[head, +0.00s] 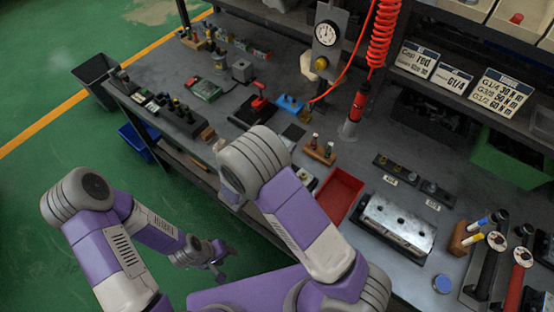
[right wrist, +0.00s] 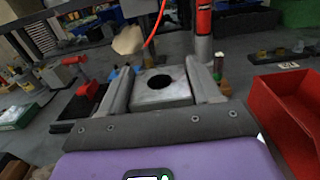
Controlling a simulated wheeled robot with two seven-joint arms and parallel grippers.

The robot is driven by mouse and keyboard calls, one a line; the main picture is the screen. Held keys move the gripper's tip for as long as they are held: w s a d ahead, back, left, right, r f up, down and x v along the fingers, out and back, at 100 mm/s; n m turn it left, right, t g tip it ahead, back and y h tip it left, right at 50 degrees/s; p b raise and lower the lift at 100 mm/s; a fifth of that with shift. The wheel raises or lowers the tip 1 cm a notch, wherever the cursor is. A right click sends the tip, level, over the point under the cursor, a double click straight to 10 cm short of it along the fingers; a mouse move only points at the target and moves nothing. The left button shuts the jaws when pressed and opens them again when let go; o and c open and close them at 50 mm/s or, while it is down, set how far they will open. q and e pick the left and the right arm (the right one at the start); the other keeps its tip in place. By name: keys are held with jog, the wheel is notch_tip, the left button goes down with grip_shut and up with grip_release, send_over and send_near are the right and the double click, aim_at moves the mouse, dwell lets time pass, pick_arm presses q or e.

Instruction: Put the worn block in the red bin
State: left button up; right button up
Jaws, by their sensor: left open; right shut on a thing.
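My right gripper (right wrist: 165,80) is shut on a grey metal block (right wrist: 162,97) with a dark round hole in its top, seen between the two fingers in the right wrist view. In the head view my right arm hides that gripper and the block. The red bin (head: 338,190) is an open tray on the bench, just right of my right arm; it also shows at the right edge of the right wrist view (right wrist: 278,118), to the right of the held block and apart from it. My left gripper (head: 217,272) is open and empty, low over the floor beside the bench.
A silver metal box (head: 396,222) stands right of the red bin. A small wooden holder (head: 320,152) sits behind the bin. A red hose tool (head: 357,105) hangs at the back. Another grey block (head: 242,70) and a red-handled clamp (head: 258,100) stand further left.

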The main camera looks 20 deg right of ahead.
jog(key=shift+s+r, duration=0.15)
jog(key=shift+s, duration=0.25)
notch_tip(320, 180, down, 4)
jog(key=shift+f+b, duration=0.25)
jog(key=shift+b, duration=0.3)
pick_arm(q)
jog(key=shift+s+f+b, duration=0.25)
jog(key=shift+f+b, duration=0.3)
jog(key=shift+f, duration=0.45)
pick_arm(e)
jog(key=shift+f, duration=2.6)
jog(key=shift+f, duration=0.2)
pick_arm(q)
jog(key=shift+f, duration=0.2)
pick_arm(e)
jog(key=o, duration=1.3)
pick_arm(q)
jog(key=shift+r, duration=0.1)
